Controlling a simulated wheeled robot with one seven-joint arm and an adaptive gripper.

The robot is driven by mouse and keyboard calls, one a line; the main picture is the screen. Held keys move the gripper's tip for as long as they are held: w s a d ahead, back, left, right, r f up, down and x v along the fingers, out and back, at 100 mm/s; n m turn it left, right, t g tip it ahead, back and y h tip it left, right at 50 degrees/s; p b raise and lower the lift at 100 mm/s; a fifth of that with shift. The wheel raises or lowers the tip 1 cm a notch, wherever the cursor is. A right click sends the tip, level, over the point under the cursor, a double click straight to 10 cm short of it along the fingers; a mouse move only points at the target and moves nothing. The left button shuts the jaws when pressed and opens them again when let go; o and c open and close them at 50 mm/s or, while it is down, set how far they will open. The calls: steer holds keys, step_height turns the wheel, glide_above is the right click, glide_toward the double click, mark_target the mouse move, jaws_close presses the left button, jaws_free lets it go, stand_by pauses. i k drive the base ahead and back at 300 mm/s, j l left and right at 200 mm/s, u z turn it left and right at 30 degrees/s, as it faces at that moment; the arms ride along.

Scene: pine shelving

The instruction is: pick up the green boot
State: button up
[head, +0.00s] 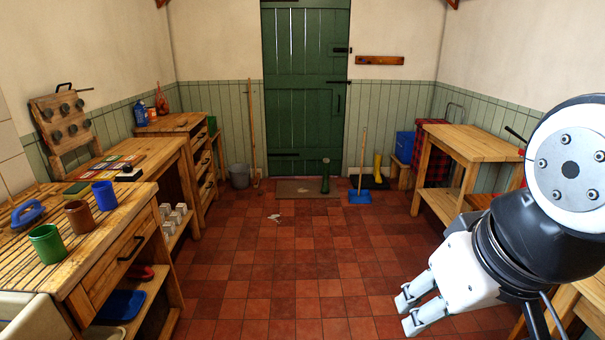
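A dark green boot (325,176) stands upright at the far end of the room, at the right end of a grey-brown doormat (296,187) in front of the green door. My gripper (407,314) is at the lower right, in the foreground, far from the boot. Its two fingers point left with a gap between them, and nothing shows in the gap.
A yellow boot (378,167) stands on a dark mat right of a blue dustpan (360,196). A grey bucket (239,175) stands left of the door. Wooden benches line both sides. The tiled floor (290,250) between is mostly clear, with a small pale item (274,217).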

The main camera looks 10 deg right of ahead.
mark_target(325, 190)
steer(key=i+l+z, duration=0.25)
steer(key=i, duration=0.35)
steer(key=i+z, duration=0.25)
steer(key=i, duration=4.2)
steer(key=i+l+u, duration=0.3)
steer(key=i, duration=0.35)
steer(key=i+l+u, duration=0.3)
steer(key=i, duration=0.35)
steer(key=i+l+u, duration=0.3)
steer(key=i+l, duration=0.2)
steer(key=i, duration=0.05)
